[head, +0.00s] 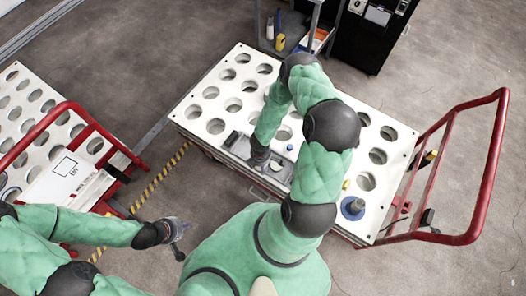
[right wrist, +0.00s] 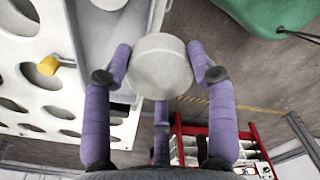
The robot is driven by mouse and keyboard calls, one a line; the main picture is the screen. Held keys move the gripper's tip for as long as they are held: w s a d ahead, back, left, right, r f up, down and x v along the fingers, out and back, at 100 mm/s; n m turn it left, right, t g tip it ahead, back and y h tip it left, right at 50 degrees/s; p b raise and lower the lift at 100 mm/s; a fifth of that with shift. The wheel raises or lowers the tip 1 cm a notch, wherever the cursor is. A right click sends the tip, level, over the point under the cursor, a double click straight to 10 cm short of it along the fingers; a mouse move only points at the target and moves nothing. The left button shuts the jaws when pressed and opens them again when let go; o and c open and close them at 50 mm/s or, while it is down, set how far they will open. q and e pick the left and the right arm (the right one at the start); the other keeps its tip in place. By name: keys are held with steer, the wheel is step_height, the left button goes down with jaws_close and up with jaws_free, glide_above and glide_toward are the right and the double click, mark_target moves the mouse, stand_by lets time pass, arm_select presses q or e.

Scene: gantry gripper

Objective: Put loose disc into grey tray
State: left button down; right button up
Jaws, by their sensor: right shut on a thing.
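My right gripper (right wrist: 160,68) is shut on a pale round disc (right wrist: 160,62), held between its purple fingers in the right wrist view. In the head view the right arm reaches over the white perforated cart, and the hand (head: 260,157) is low beside the grey tray (head: 236,143); the arm hides the disc and part of the tray there. The tray also seems to show as a grey strip in the right wrist view (right wrist: 88,35), left of the disc. My left gripper (head: 180,232) is away from the cart, with its fingers apart and empty.
The white cart top (head: 190,110) has many round holes and a red handle (head: 490,170). A blue round piece (head: 352,207) sits near its front right. A second perforated cart (head: 25,100) stands left. Floor with yellow-black tape (head: 160,178) lies between the carts.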

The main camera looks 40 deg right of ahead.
steer(key=w+d+f, duration=0.2)
steer(key=shift+w+d, duration=0.2)
steer(key=shift+d, duration=0.15)
steer(key=w+d+f, duration=0.1)
steer(key=w+d+f+b, duration=0.1)
steer(key=f, duration=0.1)
steer(key=w+d+f, duration=0.1)
steer(key=f, duration=0.1)
steer(key=shift+d+f+b, duration=0.1)
steer(key=shift+b, duration=0.25)
step_height(320, 180, down, 4)
steer(key=shift+w+d+r+b, duration=0.1)
steer(key=shift+r+b, duration=0.15)
steer(key=shift+b, duration=0.55)
steer(key=shift+r, duration=0.15)
steer(key=shift+f, duration=0.2)
steer(key=o, duration=1.3)
steer(key=shift+r, duration=0.1)
